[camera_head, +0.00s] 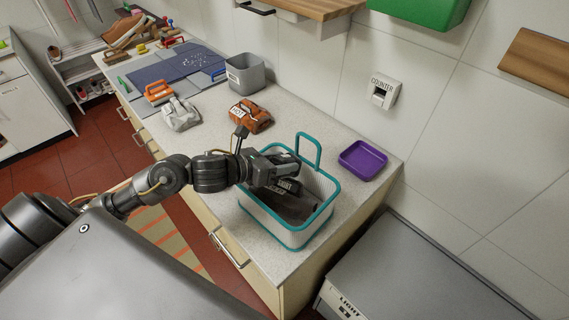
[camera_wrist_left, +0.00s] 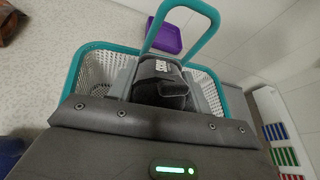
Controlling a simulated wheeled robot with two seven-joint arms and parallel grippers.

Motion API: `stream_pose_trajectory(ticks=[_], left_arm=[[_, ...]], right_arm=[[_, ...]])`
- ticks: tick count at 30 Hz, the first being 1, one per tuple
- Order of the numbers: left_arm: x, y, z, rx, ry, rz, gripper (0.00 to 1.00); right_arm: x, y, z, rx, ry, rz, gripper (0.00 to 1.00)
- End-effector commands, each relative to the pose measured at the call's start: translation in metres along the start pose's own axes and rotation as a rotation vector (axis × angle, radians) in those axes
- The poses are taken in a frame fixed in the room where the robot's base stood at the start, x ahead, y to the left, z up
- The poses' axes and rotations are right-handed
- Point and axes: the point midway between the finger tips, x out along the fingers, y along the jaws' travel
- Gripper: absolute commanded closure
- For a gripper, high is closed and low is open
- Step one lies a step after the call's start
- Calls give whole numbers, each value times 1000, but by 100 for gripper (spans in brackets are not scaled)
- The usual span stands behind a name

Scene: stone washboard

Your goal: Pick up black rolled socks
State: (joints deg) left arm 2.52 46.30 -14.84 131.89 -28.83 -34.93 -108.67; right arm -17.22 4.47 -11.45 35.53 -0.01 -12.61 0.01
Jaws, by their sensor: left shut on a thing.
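The black rolled socks (camera_head: 289,186), a dark bundle with a pale-lettered label, are at my left gripper (camera_head: 284,173), within the white basket with a teal rim (camera_head: 274,231). My left gripper is shut on them. In the left wrist view the socks (camera_wrist_left: 164,84) show in front of the gripper, with the basket (camera_wrist_left: 97,70) around them. The gripper hides part of the socks and of the basket's inside. I cannot tell whether the socks touch the basket floor. My right gripper is not in view.
The teal handle (camera_head: 308,150) stands up at the basket's far side. A purple tray (camera_head: 363,160) is to the right. Orange rolled socks (camera_head: 251,115), a grey bundle (camera_head: 181,114), an orange-brown item (camera_head: 158,92) and a grey bin (camera_head: 245,74) stand farther back on the counter.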

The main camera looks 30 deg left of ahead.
Motion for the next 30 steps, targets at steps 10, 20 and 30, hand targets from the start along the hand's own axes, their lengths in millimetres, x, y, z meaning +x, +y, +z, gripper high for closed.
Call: stream_pose_trajectory(ticks=[10,20,30], left_arm=[[-70,-3,9,0,8,0,78],[-116,-4,16,-5,6,1,78],[-141,-4,15,-3,2,0,78]], right_arm=[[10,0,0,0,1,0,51],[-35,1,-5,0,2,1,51],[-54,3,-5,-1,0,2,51]])
